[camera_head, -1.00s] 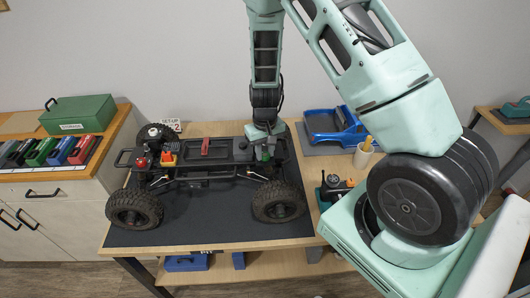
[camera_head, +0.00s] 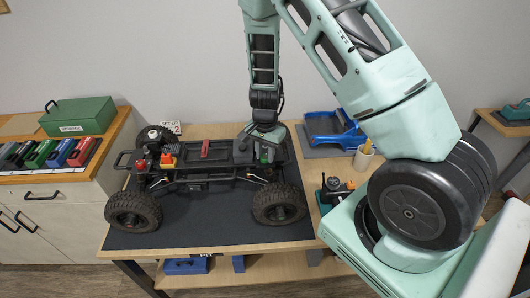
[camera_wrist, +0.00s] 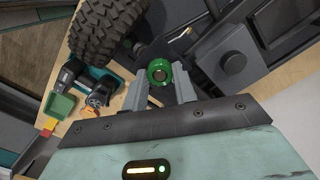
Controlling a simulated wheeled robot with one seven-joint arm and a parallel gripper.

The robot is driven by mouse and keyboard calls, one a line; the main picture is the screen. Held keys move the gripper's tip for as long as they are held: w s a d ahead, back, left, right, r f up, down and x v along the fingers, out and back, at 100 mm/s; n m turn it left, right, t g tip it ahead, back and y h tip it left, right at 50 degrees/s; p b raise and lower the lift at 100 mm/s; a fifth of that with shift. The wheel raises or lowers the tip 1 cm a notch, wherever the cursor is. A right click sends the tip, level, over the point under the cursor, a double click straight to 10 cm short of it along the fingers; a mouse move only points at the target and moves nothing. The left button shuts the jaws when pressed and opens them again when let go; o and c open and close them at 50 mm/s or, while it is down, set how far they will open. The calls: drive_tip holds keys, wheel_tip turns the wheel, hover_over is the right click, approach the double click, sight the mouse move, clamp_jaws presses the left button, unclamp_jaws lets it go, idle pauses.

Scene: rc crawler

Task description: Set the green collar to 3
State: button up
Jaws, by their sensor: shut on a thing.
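The green collar (camera_wrist: 159,71) is a round green ring with a dark centre. In the wrist view it sits between the two grey fingers of my gripper (camera_wrist: 161,82), which are shut on it. In the head view my gripper (camera_head: 262,142) points down at the right end of the crawler (camera_head: 207,174), and a little of the green collar (camera_head: 264,156) shows beneath it. The crawler stands on a dark mat (camera_head: 205,225). No number or mark on the collar is readable.
A crawler tyre (camera_wrist: 103,32) is close to the fingers in the wrist view. A black and teal controller (camera_head: 336,188), a cup (camera_head: 364,158) and a blue body shell (camera_head: 332,128) stand to the right. The front of the mat is clear.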

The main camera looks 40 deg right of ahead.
sight(266, 156)
drive_tip(key=m, duration=0.4)
drive_tip(key=shift+m+p, duration=0.3)
drive_tip(key=shift+p, duration=0.1)
drive_tip(key=shift+m+p, duration=0.45)
drive_tip(key=shift+m, duration=1.45)
drive_tip(key=o, duration=1)
drive_tip(key=shift+c, duration=0.2)
wheel_tip(266, 156, up, 17)
drive_tip(key=b, duration=0.1)
drive_tip(key=shift+r, duration=0.15)
drive_tip(key=shift+d, duration=0.1)
